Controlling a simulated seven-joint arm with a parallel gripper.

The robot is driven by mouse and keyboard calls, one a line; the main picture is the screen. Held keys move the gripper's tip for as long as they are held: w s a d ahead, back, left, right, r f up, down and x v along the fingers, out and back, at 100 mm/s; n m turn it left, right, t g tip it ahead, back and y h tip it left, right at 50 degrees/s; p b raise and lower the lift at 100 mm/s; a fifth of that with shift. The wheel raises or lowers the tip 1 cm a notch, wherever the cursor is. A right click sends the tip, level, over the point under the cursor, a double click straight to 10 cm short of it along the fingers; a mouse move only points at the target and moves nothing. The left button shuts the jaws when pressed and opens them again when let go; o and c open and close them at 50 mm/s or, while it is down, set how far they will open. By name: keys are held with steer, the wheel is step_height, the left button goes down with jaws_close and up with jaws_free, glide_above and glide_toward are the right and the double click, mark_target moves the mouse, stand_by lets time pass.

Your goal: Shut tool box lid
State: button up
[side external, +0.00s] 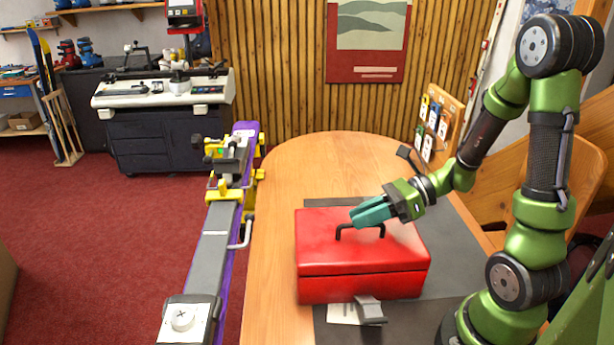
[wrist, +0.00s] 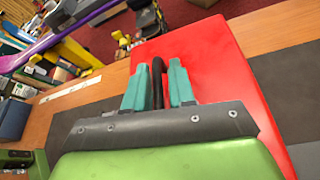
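The red tool box (side external: 350,288) stands on the wooden table, and its red lid (side external: 320,228) lies down on the body with no gap that I can see along the seam. A black handle (side external: 345,233) stands on top of the lid. My gripper (side external: 368,212) has teal fingers and is just above the lid at the handle. In the wrist view my gripper's fingers (wrist: 158,85) are apart, one on each side of the black handle (wrist: 157,75), with narrow gaps beside it. The red lid (wrist: 225,75) fills the area behind them.
A grey bent piece (side external: 370,309) and a white paper (side external: 341,313) lie at the box's front. A long ski (side external: 213,250) held in yellow clamps runs along the table's left side. A tool board (side external: 437,122) stands at the back right.

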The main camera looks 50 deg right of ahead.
steer(key=v, duration=1.6)
steer(key=shift+d+f, duration=0.1)
steer(key=shift+d, duration=0.05)
steer(key=a+f+n+g+h, duration=0.1)
steer(key=n+g+h, duration=0.1)
steer(key=n, duration=0.2)
steer(key=a+f+n+g+h, duration=0.1)
steer(key=a+n+g+h, duration=0.1)
steer(key=n, duration=0.3)
steer(key=w+a+f+n+g+h, duration=0.1)
steer(key=n+h, duration=0.1)
steer(key=n, duration=0.2)
steer(key=shift+w+a+f+n+g, duration=0.1)
steer(key=shift+a+f+n+g, duration=0.2)
steer(key=shift+g, duration=0.1)
steer(key=w+a+r+n+t+h, duration=0.2)
steer(key=w+a+r+n+t, duration=0.1)
steer(key=a+r+n, duration=0.5)
steer(key=a+n+t, duration=0.1)
steer(key=a+n, duration=0.2)
steer(key=a, duration=0.1)
steer(key=shift+r, duration=0.2)
